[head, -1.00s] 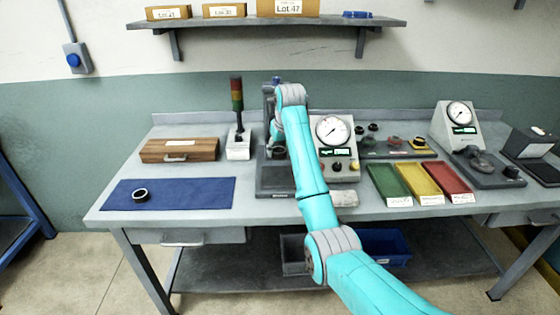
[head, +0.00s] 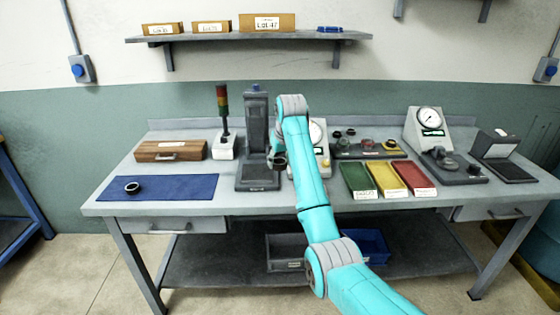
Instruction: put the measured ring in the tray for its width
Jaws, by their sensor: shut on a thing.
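My gripper (head: 279,161) hangs at the end of my cyan arm, just right of the grey gauge stand (head: 257,135). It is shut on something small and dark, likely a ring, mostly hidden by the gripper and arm. Three trays lie in a row to the right of my arm: green (head: 358,180), yellow (head: 386,177) and red (head: 414,176). Each has a white label in front, too small to read. Another dark ring (head: 132,187) lies on the blue mat (head: 185,187) at the left.
A dial box (head: 316,130) is partly hidden behind my arm. A dark board (head: 370,152) with several small parts lies behind the trays. A second dial gauge (head: 430,130) stands right of them. A wooden box (head: 171,150) and a signal lamp (head: 224,145) stand at the left.

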